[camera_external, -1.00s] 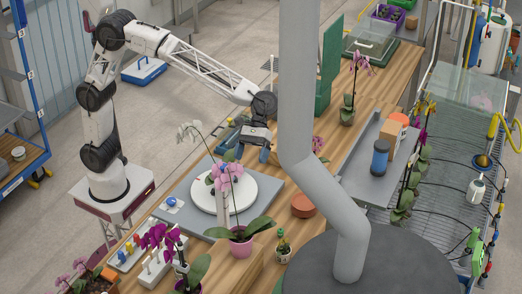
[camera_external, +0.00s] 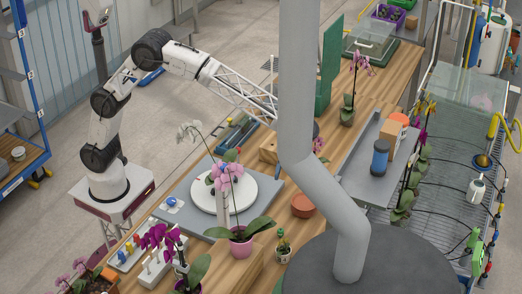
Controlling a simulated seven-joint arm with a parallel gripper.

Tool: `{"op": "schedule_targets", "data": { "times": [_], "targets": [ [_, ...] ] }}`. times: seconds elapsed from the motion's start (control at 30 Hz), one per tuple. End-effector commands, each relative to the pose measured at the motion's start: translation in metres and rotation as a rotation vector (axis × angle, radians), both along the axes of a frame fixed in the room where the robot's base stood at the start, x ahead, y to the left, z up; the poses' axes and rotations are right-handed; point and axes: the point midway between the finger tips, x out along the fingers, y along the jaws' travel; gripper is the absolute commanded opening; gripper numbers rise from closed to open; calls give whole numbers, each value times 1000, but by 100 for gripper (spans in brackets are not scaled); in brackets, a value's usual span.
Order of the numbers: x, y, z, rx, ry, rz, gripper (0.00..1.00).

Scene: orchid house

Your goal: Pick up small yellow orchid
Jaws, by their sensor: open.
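Taller yellow blooms (camera_external: 430,106) show at the right by the wire rack. My arm reaches over the bench and passes behind the thick grey pipe. The pipe hides my gripper and its fingers; only a dark bit of what may be my wrist shows right of the pipe. The small plant stands apart from my arm.
The grey pipe (camera_external: 299,80) blocks the view of mid-bench. A pink orchid (camera_external: 241,243) and terracotta saucer (camera_external: 303,206) stand near the small plant. A white turntable (camera_external: 262,193), blue bottle (camera_external: 380,158) and wooden block (camera_external: 268,150) are around. Bare wood shows at the far bench.

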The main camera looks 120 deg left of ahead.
Motion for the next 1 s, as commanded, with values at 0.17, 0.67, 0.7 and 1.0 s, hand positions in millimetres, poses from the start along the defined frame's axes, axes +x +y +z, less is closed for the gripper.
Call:
{"op": "schedule_targets", "data": {
  "times": [0.17,0.67,0.7,1.0],
  "targets": [
    [-1,0,-55,-1,8,0,93],
    [-1,0,-225,0,9,0,93],
    [-1,0,-237,0,7,-1,93],
    [-1,0,-273,0,2,0,93]
  ]
}}
